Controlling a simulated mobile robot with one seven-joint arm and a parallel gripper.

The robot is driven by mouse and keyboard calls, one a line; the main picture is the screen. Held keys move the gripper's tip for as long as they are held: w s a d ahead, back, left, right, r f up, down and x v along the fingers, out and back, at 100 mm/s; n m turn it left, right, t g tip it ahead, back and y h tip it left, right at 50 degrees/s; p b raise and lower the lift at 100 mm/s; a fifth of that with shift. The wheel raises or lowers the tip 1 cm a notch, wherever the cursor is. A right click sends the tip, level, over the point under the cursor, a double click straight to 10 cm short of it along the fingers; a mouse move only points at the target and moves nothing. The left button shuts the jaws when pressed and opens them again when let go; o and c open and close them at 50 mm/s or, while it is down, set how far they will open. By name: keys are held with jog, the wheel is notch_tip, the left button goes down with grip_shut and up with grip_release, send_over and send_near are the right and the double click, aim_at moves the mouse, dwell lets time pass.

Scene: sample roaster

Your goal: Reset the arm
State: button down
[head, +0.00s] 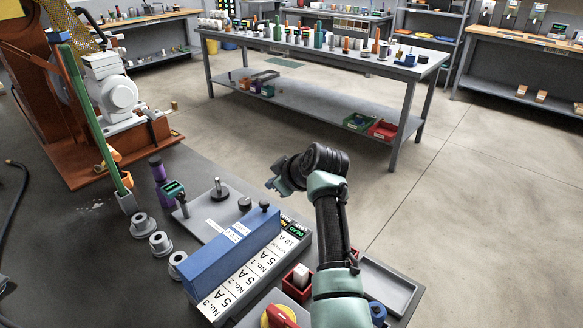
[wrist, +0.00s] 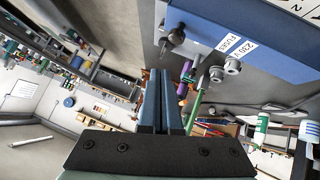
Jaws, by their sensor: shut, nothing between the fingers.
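My arm rises from the lower middle of the head view and bends at a dark wrist. My gripper (head: 276,184) is at its end, in the air beyond the fuse box and above the edge of the dark bench. In the wrist view the two fingers (wrist: 161,103) lie side by side, closed and empty. The blue fuse box (head: 230,255) with its white number labels stands on the bench, left of my arm. Its blue side and fuse label show at the upper right of the wrist view (wrist: 270,38). Nothing touches my gripper.
The dark bench (head: 80,245) holds grey collars (head: 160,243), a purple-black cylinder (head: 158,170), a grey plate with knobs (head: 207,215), a red bin (head: 298,283) and an empty grey tray (head: 388,285). A brown machine (head: 75,150) stands back left. Open floor (head: 450,230) lies right.

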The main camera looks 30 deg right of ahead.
jog(key=d+v, duration=0.1)
jog(key=v, duration=0.6)
jog(key=a+r+m+t+h, duration=0.1)
jog(key=a+r+t, duration=0.4)
jog(key=a+r, duration=0.6)
jog(key=a+r+m+t+h, duration=0.1)
jog(key=a+r+t, duration=0.4)
jog(key=r, duration=0.9)
jog(key=s+a+r+m+t+y, duration=0.15)
jog(key=s+a+r+t, duration=0.25)
jog(key=s+a+r, duration=0.45)
jog(key=s+a+r+m+t, duration=0.2)
jog(key=s+a+r+t, duration=0.25)
jog(key=s+r, duration=0.6)
notch_tip(320, 180, up, 14)
jog(key=s+p, duration=0.1)
jog(key=p, duration=1.4)
jog(key=shift+s+a+f+g+p, duration=0.15)
jog(key=shift+s+f+g+p, duration=0.05)
jog(key=shift+s+g+p, duration=0.2)
